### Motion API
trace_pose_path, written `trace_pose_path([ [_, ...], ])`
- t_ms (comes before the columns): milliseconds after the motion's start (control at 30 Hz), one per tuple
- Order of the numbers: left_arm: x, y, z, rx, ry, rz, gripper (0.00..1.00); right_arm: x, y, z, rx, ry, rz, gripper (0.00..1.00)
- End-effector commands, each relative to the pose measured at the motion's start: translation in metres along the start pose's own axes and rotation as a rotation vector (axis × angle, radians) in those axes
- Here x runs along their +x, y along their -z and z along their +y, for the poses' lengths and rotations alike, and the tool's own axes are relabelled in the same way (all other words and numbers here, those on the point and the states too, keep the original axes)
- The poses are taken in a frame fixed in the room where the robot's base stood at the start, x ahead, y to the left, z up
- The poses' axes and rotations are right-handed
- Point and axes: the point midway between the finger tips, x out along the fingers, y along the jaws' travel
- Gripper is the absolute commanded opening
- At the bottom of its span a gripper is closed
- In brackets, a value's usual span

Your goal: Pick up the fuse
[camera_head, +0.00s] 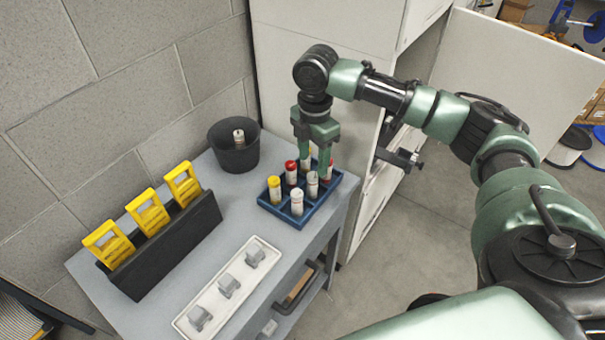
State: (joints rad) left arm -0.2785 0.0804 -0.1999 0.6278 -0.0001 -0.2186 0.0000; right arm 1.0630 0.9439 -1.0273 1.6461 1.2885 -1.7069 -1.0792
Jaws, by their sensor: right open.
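Several small white cylindrical fuses stand upright in a blue compartment tray (284,215) on the grey table. A yellow-capped fuse (274,190) and a grey-capped fuse (297,202) are in the near part. Another grey-capped fuse (312,185) and a red-capped fuse (291,172) stand behind them. At the back, another red-capped fuse (330,170) and a yellow-capped one are partly hidden by my right gripper. My right gripper (314,167) points down over the tray's back part, open; whether a fuse sits between its fingers is unclear. My left gripper is out of view.
A black bin (222,154) at the back holds one light-capped cylinder. A black rack (180,250) holds three yellow tags. A white strip (262,272) bears three grey blocks. A white cabinet with an open door stands right of the table.

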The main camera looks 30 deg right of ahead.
Motion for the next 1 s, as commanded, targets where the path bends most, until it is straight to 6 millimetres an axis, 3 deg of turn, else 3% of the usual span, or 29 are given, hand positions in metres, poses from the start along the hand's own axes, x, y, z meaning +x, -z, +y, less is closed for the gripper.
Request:
trace_pose_path([
  [400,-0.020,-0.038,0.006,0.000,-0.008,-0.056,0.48,0.048,0.000,0.006,0.001,0.004,0.001,0.52],
  [600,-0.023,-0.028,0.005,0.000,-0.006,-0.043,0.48,0.073,-0.001,0.007,0.000,0.002,0.000,0.52],
  [867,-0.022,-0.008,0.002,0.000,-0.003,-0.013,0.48,0.076,-0.001,0.007,0.000,0.000,-0.001,0.52],
  [1000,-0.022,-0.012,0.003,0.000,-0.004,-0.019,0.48,0.076,-0.001,0.007,0.000,0.000,0.000,0.13],
])
